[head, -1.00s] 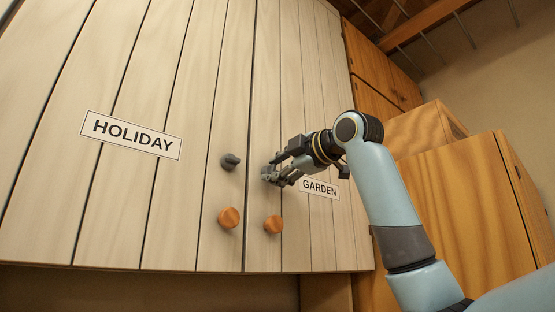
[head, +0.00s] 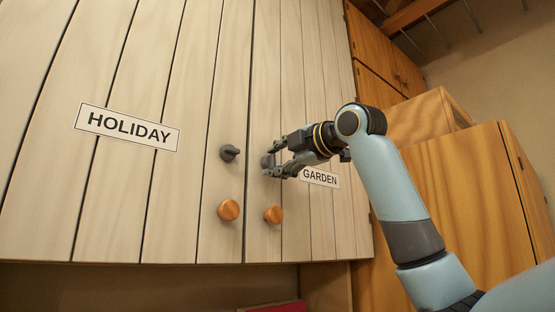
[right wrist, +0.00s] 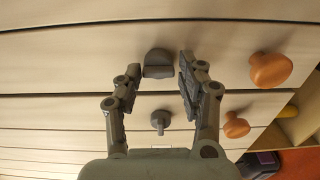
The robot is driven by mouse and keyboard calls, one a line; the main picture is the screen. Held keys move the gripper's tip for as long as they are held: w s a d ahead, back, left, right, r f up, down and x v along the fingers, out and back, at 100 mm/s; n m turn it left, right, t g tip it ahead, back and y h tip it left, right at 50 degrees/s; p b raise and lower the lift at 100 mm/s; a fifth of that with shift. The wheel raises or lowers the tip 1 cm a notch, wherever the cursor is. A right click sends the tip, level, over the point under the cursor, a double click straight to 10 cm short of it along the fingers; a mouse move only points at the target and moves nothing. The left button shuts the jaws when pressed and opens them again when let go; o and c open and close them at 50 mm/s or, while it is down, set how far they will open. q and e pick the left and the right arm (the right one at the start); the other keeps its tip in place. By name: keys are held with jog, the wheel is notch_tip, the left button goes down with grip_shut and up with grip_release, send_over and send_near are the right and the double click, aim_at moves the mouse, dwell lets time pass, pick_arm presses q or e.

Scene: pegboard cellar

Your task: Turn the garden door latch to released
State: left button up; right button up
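The garden door (head: 313,100) is the pale plank door on the right, with a GARDEN label (head: 320,177). Its grey latch (head: 267,161) is partly hidden by my right gripper (head: 270,167). In the right wrist view the latch (right wrist: 158,62) lies between the two spread fingertips of my right gripper (right wrist: 160,68). A gap shows between the latch and the right-hand finger; contact on the other side is unclear. The gripper looks open around the latch. The latch's turn is hard to read. My left gripper is not in view.
The holiday door (head: 150,70) on the left has its own grey latch (head: 229,153) close beside. Orange knobs sit below, one on the holiday door (head: 229,210), one on the garden door (head: 273,215). Wooden cabinets (head: 460,185) stand at the right, behind my right arm.

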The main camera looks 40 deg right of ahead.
jog(key=shift+o, duration=1.1)
jog(key=shift+s, duration=0.15)
jog(key=s, duration=1.1)
jog(key=shift+s+d, duration=0.35)
jog(key=shift+d, duration=0.1)
